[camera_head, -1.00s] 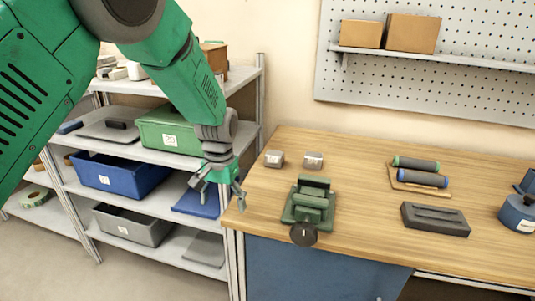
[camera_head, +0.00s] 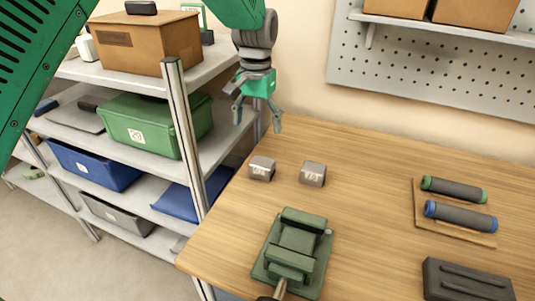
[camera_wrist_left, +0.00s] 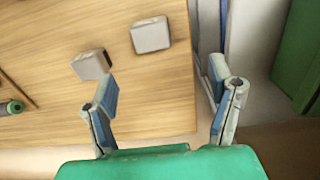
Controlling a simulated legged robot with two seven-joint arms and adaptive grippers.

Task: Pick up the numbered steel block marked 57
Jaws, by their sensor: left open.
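Two small grey steel blocks stand apart near the left end of the wooden bench: a left block (camera_head: 262,168) and a right block (camera_head: 313,174). Each has a white label on its front, too blurred to read surely, so I cannot tell which is 57. My left gripper (camera_head: 257,116) hangs open and empty, with its fingers above and behind the left block in the picture. In the left wrist view, my left gripper (camera_wrist_left: 162,82) shows its fingers spread, with the left block (camera_wrist_left: 150,35) and right block (camera_wrist_left: 91,64) beyond them. My right gripper is out of view.
A green vise (camera_head: 295,250) stands in front of the blocks. Rollers on a wooden board (camera_head: 458,235) and a dark slotted block (camera_head: 465,282) lie to the right. A shelf rack with a green bin (camera_head: 150,122) borders the bench's left. The bench middle (camera_head: 370,220) is clear.

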